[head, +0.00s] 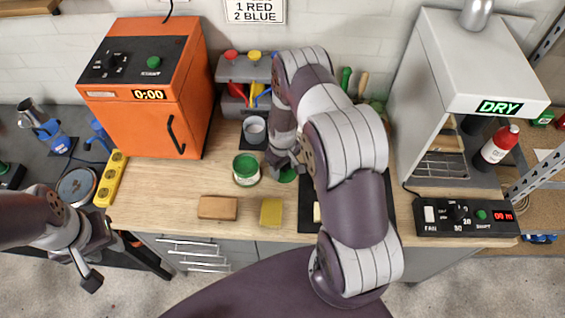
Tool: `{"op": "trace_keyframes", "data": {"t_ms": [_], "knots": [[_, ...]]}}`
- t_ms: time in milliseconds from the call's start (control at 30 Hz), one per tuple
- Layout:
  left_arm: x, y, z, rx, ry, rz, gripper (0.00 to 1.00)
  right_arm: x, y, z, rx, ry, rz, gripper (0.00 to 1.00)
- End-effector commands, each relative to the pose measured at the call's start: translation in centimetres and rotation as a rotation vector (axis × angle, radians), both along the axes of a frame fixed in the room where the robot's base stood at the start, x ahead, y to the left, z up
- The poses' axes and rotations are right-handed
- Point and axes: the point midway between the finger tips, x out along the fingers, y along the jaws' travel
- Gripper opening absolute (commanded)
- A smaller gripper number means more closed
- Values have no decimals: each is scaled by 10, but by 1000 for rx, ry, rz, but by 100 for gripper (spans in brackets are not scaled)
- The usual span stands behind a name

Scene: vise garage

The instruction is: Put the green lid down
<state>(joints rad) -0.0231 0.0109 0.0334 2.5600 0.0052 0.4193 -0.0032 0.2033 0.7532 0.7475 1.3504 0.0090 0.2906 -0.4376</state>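The green lid (288,175) is at my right gripper (286,170), just right of the green-topped can (246,170) on the wooden bench. The gripper's fingers stand at the lid's sides and look shut on it. The wrist hides part of the lid, and I cannot tell whether it touches the bench. The can stands upright with a pale label and green at its top. My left gripper (91,281) hangs at the lower left in front of the bench, apart from all objects; its finger opening does not show clearly.
A brown block (217,208) and a yellow sponge (271,212) lie near the front edge of the bench. A grey cup (254,130) stands behind the can. A black mat (309,212) lies under my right arm. An orange oven (150,90) and a drying cabinet (480,60) flank the bench.

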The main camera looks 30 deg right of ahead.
Motion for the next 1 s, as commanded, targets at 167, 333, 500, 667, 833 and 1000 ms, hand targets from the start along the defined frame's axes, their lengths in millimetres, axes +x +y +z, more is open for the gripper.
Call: {"op": "trace_keyframes", "data": {"t_ms": [167,333,500,667,833,1000], "knots": [[0,0,-7,0,0,0,38,2,0,22,-1,-4,0,51],[0,0,-21,0,0,0,38,2,-1,63,-2,-7,0,51],[0,0,-30,0,0,0,38,1,-1,102,-1,-4,0,51],[0,0,-32,0,0,0,38,-1,2,125,-1,-5,-3,51],[0,0,-31,0,0,0,38,-42,42,185,-3,-56,-77,51],[0,0,-32,0,0,0,38,-110,75,223,8,-107,-168,51]]}}
